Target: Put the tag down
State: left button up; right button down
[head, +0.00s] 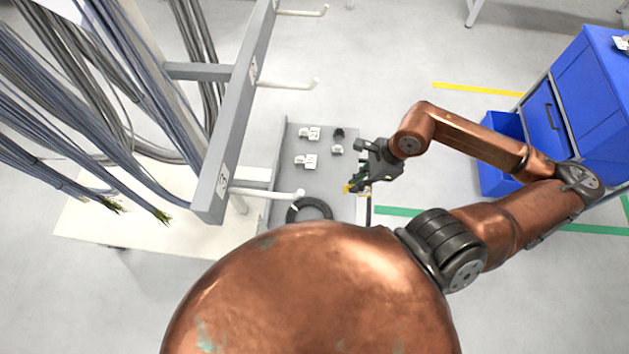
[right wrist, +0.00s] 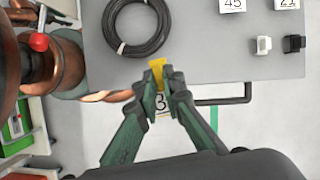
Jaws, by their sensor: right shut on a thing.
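My right gripper (head: 356,184) is over the right edge of the grey cart top (head: 345,202). In the right wrist view, its dark green fingers (right wrist: 167,90) are shut on a tag, with a yellow part (right wrist: 158,72) at the fingertips and a white face marked 3 (right wrist: 161,101) showing between the fingers. From these views I cannot tell whether the tag touches the cart top. My left gripper is not in view.
A black cable coil (right wrist: 137,26) lies on the cart top. White number tags (right wrist: 232,5) and small white (right wrist: 263,44) and black (right wrist: 294,43) blocks lie farther along. A grey rack (head: 236,110) with pegs and hanging cables stands left; a blue cabinet (head: 590,90) stands right.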

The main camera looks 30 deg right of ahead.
jog(key=shift+s+f+m+t, duration=0.3)
jog(key=shift+s+m+t, duration=0.1)
jog(key=shift+m, duration=0.4)
jog(key=shift+w+f, duration=0.25)
jog(key=shift+w, duration=0.4)
jog(key=w+d+f, duration=0.1)
jog(key=w+f, duration=0.1)
jog(key=w, duration=0.2)
jog(key=w+d+f, duration=0.1)
jog(key=w+f, duration=0.2)
jog(key=w+d+f, duration=0.1)
jog(key=w+f, duration=0.2)
jog(key=w, duration=0.1)
jog(key=shift+w+f, duration=0.25)
jog(key=shift+w, duration=0.1)
jog(key=shift+w+d+f, duration=0.1)
jog(key=shift+w+f, duration=0.15)
jog(key=shift+f, duration=0.1)
notch_tip(320, 180, down, 3)
jog(key=shift+w, duration=0.15)
jog(key=shift+f, duration=0.25)
jog(key=c, duration=2.5)
grip_release()
jog(key=shift+f, duration=0.15)
jog(key=o, duration=0.4)
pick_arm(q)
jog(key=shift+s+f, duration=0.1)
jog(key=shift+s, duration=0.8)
